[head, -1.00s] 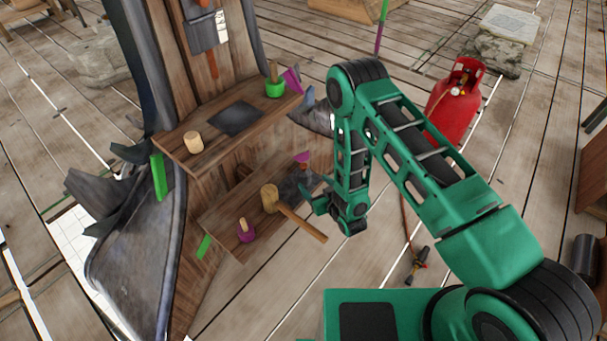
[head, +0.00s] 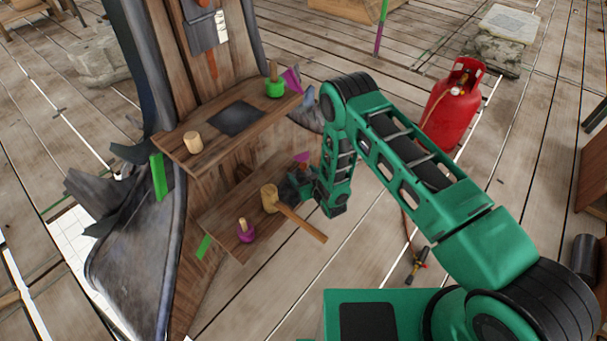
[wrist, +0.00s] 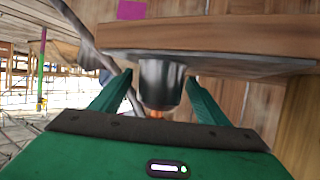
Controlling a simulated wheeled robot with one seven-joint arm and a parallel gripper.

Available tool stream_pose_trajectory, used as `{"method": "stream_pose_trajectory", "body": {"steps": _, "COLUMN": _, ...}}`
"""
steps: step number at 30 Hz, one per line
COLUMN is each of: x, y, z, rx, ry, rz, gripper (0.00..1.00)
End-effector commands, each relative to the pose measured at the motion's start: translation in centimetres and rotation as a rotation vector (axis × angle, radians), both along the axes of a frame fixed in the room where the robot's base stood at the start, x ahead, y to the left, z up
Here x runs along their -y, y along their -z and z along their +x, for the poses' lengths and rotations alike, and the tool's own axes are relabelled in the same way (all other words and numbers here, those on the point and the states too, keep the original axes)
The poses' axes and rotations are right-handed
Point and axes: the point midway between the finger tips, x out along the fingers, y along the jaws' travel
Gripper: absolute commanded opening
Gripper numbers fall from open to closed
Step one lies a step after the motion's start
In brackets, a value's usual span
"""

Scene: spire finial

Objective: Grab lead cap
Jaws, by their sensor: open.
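The lead cap (wrist: 160,84), a dark grey cup-like piece with an orange bit below it, shows in the wrist view just in front of a wooden shelf edge. My gripper (wrist: 159,80) is open, with one green finger on each side of the cap. A small gap shows on both sides. In the head view my gripper (head: 308,188) is at the right end of the lower shelf (head: 222,216). A dark grey patch lies there, and I cannot clearly pick out the cap from it.
A mallet (head: 270,198) lies on the lower shelf, its handle sticking out close to my gripper. A purple pot (head: 246,236) stands left of it. The upper shelf (head: 212,152) holds a wooden cylinder (head: 193,142) and a green pot (head: 275,90). A red gas cylinder (head: 452,105) stands right.

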Motion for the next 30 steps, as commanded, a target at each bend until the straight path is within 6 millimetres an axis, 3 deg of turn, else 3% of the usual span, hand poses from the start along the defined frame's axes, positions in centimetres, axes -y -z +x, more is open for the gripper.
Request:
{"method": "stream_pose_trajectory", "body": {"steps": 6, "x": 0.0, "y": 0.0, "z": 0.0, "rx": -0.001, "ry": 0.000, "rz": 0.000, "gripper": 0.66}}
{"method": "stream_pose_trajectory", "body": {"steps": 13, "x": 0.1, "y": 0.0, "z": 0.0, "rx": -0.001, "ry": 0.001, "rz": -0.001, "gripper": 0.13}}
{"method": "stream_pose_trajectory", "body": {"steps": 23, "x": 0.0, "y": -0.4, "z": 0.1, "rx": 0.002, "ry": 0.001, "rz": 0.000, "gripper": 0.13}}
{"method": "stream_pose_trajectory", "body": {"steps": 30, "x": 0.0, "y": -2.9, "z": 0.1, "rx": 0.003, "ry": 0.001, "rz": 0.000, "gripper": 0.13}}
